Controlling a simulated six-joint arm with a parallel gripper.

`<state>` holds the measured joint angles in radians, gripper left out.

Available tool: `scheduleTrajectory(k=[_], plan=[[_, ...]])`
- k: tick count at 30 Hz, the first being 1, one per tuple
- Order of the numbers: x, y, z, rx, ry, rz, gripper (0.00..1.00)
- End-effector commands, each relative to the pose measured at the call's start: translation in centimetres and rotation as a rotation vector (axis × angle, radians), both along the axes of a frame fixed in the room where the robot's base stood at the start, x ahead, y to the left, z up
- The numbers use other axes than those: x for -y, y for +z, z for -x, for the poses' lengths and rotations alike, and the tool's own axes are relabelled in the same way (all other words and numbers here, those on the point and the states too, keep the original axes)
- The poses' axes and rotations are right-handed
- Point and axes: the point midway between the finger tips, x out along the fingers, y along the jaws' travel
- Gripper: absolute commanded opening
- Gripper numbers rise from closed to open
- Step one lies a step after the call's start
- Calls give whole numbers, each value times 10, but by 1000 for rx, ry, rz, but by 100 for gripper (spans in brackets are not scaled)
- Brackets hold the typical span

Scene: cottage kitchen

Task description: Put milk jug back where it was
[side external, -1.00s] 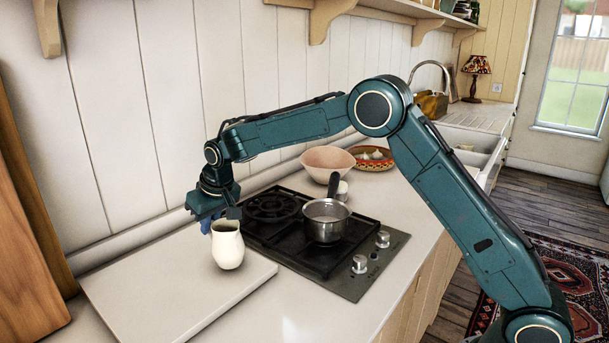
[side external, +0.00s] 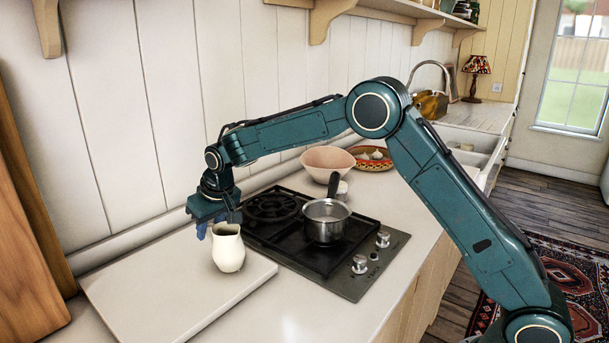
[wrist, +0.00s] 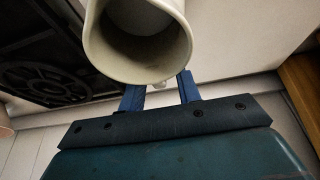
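The cream milk jug (side external: 228,250) stands upright on the pale board (side external: 150,283), near the board's right part beside the hob. My gripper (side external: 204,230) is just behind and left of the jug, low by its rim. In the wrist view, the jug (wrist: 140,75) shows its open mouth at the top, and it looks empty. My gripper's two blue fingers (wrist: 161,90) are spread apart there. The tip of the jug's handle shows near the gap between them. No finger is seen pressing on the handle.
A black hob (side external: 290,262) lies right of the board, with a steel saucepan (side external: 326,220) on it. A pink bowl (side external: 327,163) and a patterned plate (side external: 373,160) stand beyond. A wooden panel (side external: 25,230) is at the left. The board's left part is clear.

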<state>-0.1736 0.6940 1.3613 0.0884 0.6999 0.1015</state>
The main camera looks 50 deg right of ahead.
Motion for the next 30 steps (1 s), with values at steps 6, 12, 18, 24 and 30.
scheduleTrajectory(k=[6, 12, 18, 24, 30], plan=[[0, 10, 2, 3, 0, -1, 33], [0, 31, 11, 4, 0, -1, 33], [0, 62, 23, 4, -1, -1, 33], [0, 90, 35, 4, 0, -2, 33], [-1, 108, 43, 2, 1, -2, 33]])
